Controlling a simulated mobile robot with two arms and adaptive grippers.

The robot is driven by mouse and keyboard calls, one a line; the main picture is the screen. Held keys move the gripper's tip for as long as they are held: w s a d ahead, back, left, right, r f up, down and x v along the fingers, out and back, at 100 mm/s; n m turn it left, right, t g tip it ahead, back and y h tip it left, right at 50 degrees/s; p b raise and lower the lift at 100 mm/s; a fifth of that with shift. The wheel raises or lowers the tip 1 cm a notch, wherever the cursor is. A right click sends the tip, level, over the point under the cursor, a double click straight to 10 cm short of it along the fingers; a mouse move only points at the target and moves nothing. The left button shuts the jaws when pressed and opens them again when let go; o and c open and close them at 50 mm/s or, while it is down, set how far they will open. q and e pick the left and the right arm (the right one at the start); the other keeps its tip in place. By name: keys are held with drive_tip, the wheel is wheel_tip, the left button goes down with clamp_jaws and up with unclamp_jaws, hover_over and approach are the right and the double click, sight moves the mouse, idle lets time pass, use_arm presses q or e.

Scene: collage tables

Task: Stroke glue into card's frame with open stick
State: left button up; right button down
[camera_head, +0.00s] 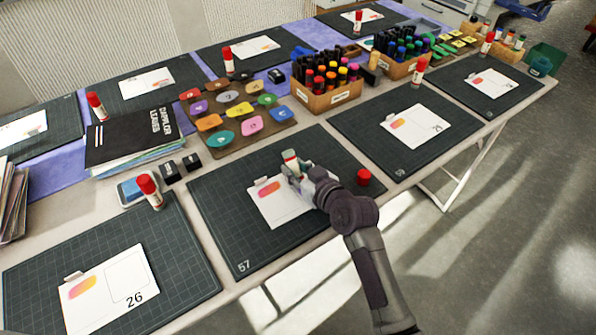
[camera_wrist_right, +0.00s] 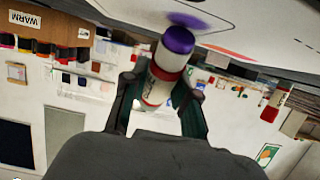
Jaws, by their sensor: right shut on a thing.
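My right gripper (camera_head: 296,170) is shut on a white and red glue stick (camera_head: 290,158) above the middle mat. In the right wrist view, the glue stick (camera_wrist_right: 163,70) sits between the two fingers (camera_wrist_right: 160,95), its open purple end towards the white card (camera_wrist_right: 240,22). A purple patch (camera_wrist_right: 187,20) shows on the card right by that end; I cannot tell whether they touch. In the head view, the card (camera_head: 268,208) has a pink-orange patch at its left, and my gripper hides its frame. The red cap (camera_head: 364,177) stands apart on the mat. My left gripper is not in view.
The dark mat (camera_head: 222,215) marked 57 bears the card. A mat with card 26 (camera_head: 110,290) lies front left, with a capped glue stick (camera_head: 150,190) behind it. Colour swatches (camera_head: 238,112) and a marker box (camera_head: 325,98) stand behind. The mat's front left is clear.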

drive_tip(key=shift+w+a+b, duration=0.2)
drive_tip(key=shift+w+a, duration=0.45)
drive_tip(key=shift+w, duration=0.35)
drive_tip(key=shift+w+a+b, duration=0.15)
drive_tip(key=shift+w+a, duration=0.5)
drive_tip(key=shift+w, duration=0.3)
drive_tip(key=shift+w+d, duration=0.3)
drive_tip(key=shift+d, duration=0.2)
drive_tip(key=shift+w+d, duration=0.3)
drive_tip(key=shift+d, duration=0.2)
drive_tip(key=shift+s+d, duration=0.1)
drive_tip(key=shift+d, duration=0.05)
drive_tip(key=shift+s+d+p, duration=0.1)
drive_tip(key=shift+s+p, duration=0.1)
drive_tip(key=shift+p, duration=0.1)
drive_tip(key=shift+s+d+p, duration=0.45)
drive_tip(key=shift+s+p, duration=0.15)
drive_tip(key=shift+s, duration=0.2)
drive_tip(key=shift+s+d+p, duration=0.5)
drive_tip(key=shift+s+p, duration=0.05)
drive_tip(key=shift+s, duration=0.25)
drive_tip(key=shift+s+d+p, duration=0.45)
drive_tip(key=shift+s+p, duration=0.15)
drive_tip(key=shift+s, duration=0.2)
drive_tip(key=shift+w+d+f+b, duration=0.1)
drive_tip(key=shift+w+d+b, duration=0.25)
drive_tip(key=shift+w+d, duration=0.5)
drive_tip(key=shift+d, duration=0.1)
